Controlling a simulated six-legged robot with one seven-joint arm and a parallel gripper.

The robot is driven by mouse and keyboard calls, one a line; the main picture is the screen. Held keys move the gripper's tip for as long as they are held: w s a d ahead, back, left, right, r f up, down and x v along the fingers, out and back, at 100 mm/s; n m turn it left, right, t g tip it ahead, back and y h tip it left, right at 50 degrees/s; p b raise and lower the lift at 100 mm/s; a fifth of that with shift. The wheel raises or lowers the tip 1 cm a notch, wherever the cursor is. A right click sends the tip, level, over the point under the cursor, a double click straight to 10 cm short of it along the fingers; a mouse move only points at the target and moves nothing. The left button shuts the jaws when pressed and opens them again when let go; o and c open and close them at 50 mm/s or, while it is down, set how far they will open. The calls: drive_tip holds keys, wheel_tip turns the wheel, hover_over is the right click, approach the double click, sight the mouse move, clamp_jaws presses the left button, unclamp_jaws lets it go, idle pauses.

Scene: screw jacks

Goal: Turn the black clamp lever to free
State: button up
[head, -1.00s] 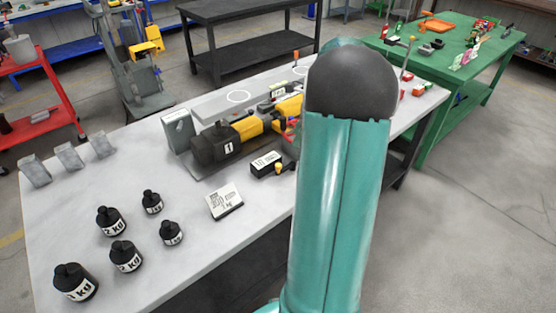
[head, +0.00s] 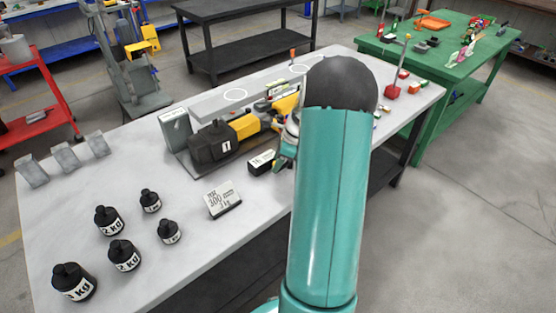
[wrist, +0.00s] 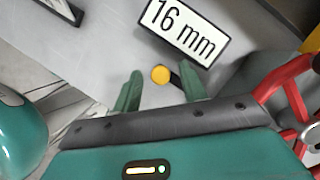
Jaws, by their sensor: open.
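In the wrist view, the clamp lever shows as a short black bar (wrist: 175,79) with a round yellow knob (wrist: 160,75) at its end. My gripper (wrist: 159,71) is open, its two green fingers apart, one on each side of the knob. I cannot tell whether either finger touches the lever. A white "16 mm" plate (wrist: 186,32) lies just beyond the fingertips. The lever is hidden there behind my gripper and arm.
A yellow and black machine (head: 228,138) stands behind the block. A white sign (head: 222,200) and several black weights (head: 123,255) are on the bench to the left.

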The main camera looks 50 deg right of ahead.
clamp_jaws()
